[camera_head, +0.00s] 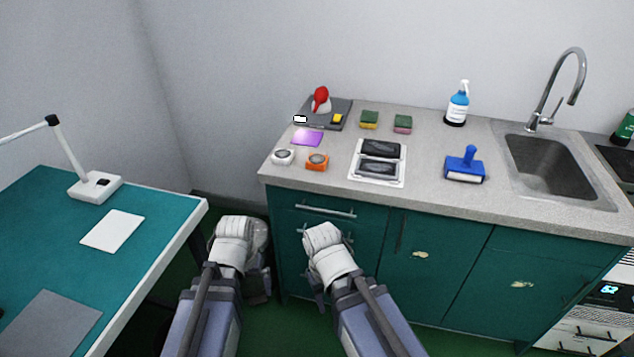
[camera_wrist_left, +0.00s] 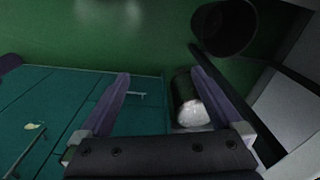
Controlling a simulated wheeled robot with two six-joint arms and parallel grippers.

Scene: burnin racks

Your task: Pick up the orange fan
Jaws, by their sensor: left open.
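The orange fan (camera_head: 317,162) is a small square unit lying on the grey countertop near its front left edge, in the head view. My left gripper (camera_head: 259,290) hangs low in front of the cabinet, below the counter and well apart from the fan. In the left wrist view its two fingers (camera_wrist_left: 160,78) are spread with nothing held between them. My right gripper (camera_head: 317,285) is also low before the cabinet, mostly hidden by its own arm. The fan is not seen in the left wrist view.
A white fan (camera_head: 283,156) sits just left of the orange one, a purple sheet (camera_head: 307,138) behind, and a tray with two dark items (camera_head: 378,162) to the right. A teal table (camera_head: 150,200) stands left. The sink (camera_head: 550,165) is far right.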

